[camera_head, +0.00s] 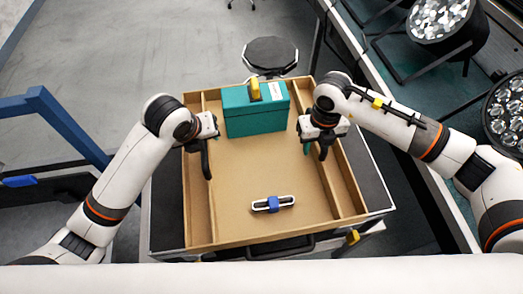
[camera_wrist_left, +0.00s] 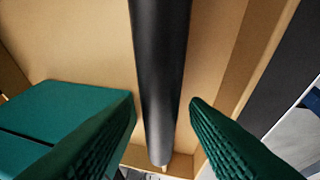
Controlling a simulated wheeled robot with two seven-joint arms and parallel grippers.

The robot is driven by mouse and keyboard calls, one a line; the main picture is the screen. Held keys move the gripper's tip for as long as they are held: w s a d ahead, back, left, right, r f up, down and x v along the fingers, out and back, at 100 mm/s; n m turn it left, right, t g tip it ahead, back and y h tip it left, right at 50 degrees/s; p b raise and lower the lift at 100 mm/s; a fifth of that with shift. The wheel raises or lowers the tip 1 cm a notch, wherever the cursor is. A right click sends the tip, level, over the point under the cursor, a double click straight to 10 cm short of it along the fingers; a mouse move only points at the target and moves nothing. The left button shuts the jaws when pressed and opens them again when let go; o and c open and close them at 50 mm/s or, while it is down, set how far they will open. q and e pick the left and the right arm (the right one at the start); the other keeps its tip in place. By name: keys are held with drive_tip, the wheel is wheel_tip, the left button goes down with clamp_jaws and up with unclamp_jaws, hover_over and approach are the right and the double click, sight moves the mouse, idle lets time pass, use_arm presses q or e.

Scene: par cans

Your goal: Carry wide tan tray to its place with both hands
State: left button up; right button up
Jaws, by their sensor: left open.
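The wide tan tray (camera_head: 262,185) has a low rim and a narrow side compartment along its left and right sides. It rests on a dark case-like stand. My left gripper (camera_head: 207,152) is over the tray's left divider, left of the teal box. In the left wrist view its green fingers (camera_wrist_left: 162,118) are apart, with the tan tray floor (camera_wrist_left: 80,45) beyond. A black cylinder (camera_wrist_left: 160,70) runs between them in that view; I cannot tell what it is. My right gripper (camera_head: 315,148) is over the tray's right side; its jaw gap is unclear.
A teal box (camera_head: 255,115) with a yellow top piece stands in the tray's back; it also shows in the left wrist view (camera_wrist_left: 60,105). A blue-and-white clamp-like part (camera_head: 273,203) lies near the front. Stage lamps (camera_head: 440,18) stand at right. A black stool (camera_head: 270,54) stands behind.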

use_arm(q)
clamp_jaws()
use_arm(e)
clamp_jaws()
use_arm(q)
drive_tip(key=shift+w+r, duration=0.1)
drive_tip(key=shift+r, duration=0.1)
use_arm(e)
drive_tip(key=shift+w+r, duration=0.1)
drive_tip(key=shift+r, duration=0.1)
